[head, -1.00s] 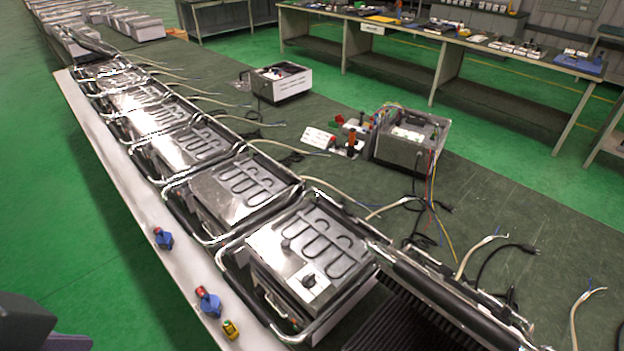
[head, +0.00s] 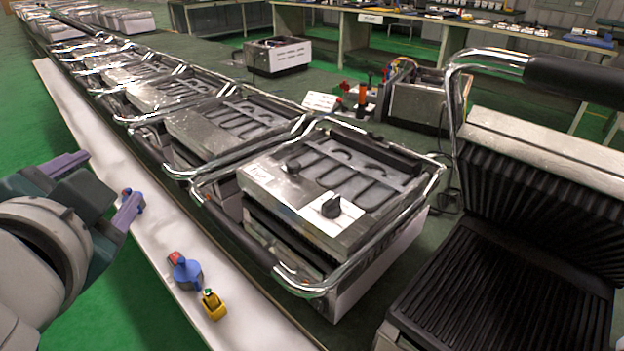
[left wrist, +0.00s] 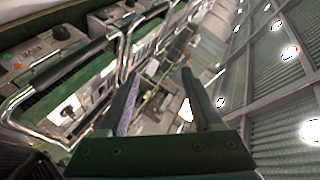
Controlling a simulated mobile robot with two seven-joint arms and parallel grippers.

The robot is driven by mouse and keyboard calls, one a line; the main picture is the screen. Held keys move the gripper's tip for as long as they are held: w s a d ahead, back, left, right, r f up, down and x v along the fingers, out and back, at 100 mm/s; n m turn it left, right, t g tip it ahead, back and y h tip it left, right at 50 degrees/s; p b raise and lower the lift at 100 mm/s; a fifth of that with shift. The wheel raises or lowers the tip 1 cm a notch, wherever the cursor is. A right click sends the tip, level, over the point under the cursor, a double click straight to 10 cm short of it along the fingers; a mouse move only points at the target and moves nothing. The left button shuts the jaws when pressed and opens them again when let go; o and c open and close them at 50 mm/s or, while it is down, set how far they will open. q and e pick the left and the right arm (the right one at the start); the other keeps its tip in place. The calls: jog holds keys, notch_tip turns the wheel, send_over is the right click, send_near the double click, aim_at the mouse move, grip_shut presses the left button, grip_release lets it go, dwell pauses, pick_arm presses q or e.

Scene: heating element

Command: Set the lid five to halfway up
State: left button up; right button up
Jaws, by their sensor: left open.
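My left gripper (head: 106,184) is open and empty, left of the row above the white bench edge. In the left wrist view the gripper (left wrist: 160,76) shows both fingers apart, nothing between them. My right gripper is out of view.
A blue and red part (head: 185,270) and a yellow part (head: 214,304) lie on the white bench strip (head: 150,235). Behind the row are an open metal box (head: 418,100), a white-sided box (head: 278,56) and loose cables. Green floor is free at the left.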

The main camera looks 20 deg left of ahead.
pick_arm(q)
jog(key=w+d+f+m+t+b, duration=0.1)
jog(key=w+f+m+t+b, duration=0.1)
jog(key=f+b, duration=0.5)
jog(key=w+d+f+m+t+b, duration=0.1)
jog(key=f+m+t+b, duration=0.1)
jog(key=f+b, duration=0.45)
jog(key=m+t+h+b, duration=0.25)
jog(key=m+b, duration=0.25)
jog(key=b, duration=0.7)
send_near(238, 236)
notch_tip(238, 236, down, 2)
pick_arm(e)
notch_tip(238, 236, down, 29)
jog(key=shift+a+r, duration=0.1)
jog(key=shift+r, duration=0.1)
pick_arm(q)
jog(key=shift+t+y, duration=0.25)
jog(key=shift+t, duration=0.2)
jog(key=p+x, duration=0.1)
jog(key=x, duration=0.4)
jog(key=p+x, duration=0.1)
jog(key=x, duration=0.5)
jog(key=shift+a+f, duration=0.15)
jog(key=shift+f, duration=0.05)
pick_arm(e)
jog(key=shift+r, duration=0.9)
pick_arm(q)
grip_shut()
